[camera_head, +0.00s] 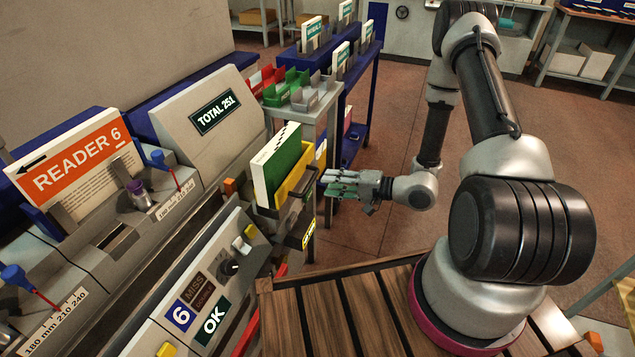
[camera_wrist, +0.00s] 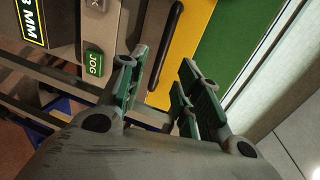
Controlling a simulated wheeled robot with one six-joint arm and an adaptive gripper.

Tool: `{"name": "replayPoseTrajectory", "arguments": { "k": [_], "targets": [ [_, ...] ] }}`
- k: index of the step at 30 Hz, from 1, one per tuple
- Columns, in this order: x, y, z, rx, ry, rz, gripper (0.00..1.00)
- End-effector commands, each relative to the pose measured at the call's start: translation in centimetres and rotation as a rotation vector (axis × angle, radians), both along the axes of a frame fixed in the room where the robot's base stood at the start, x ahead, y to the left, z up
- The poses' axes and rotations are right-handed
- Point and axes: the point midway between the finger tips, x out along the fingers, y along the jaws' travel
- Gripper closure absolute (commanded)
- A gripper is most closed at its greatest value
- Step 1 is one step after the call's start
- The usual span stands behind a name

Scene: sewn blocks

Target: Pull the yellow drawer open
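The yellow drawer (camera_head: 296,186) is at the middle of the head view, at the right end of the grey machine, with a green-and-white block (camera_head: 277,165) standing in it. In the wrist view the drawer's yellow front (camera_wrist: 187,52) carries a dark bar handle (camera_wrist: 166,45). My gripper (camera_head: 326,184) is just right of the drawer, pointing left at it. In the wrist view its green-padded fingers (camera_wrist: 160,82) are apart, with the handle's lower end showing in the gap between them. I cannot tell whether a finger touches the handle. Nothing is seen held.
A green JOG button (camera_wrist: 94,63) and grey rails lie left of the handle. The machine's control panel (camera_head: 205,290) is front left. A blue cart (camera_head: 350,105) stands behind. A slatted wooden deck (camera_head: 335,315) lies below my arm. Open floor (camera_head: 345,235) lies below my gripper.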

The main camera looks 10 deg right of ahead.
Motion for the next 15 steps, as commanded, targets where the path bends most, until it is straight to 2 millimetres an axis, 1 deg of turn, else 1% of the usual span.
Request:
{"name": "replayPoseTrajectory", "arguments": {
  "k": [1, 6, 10, 15],
  "targets": [
    [-0.5, -1.0, 0.2, 0.001, 0.002, -0.006, 0.66],
    [-2.0, -3.2, 0.8, 0.000, 0.000, -0.003, 0.66],
    [-2.6, -3.9, 1.0, 0.000, 0.000, -0.001, 0.66],
    [-2.7, -4.0, 1.0, 0.000, 0.000, 0.000, 0.66]
  ]
}}
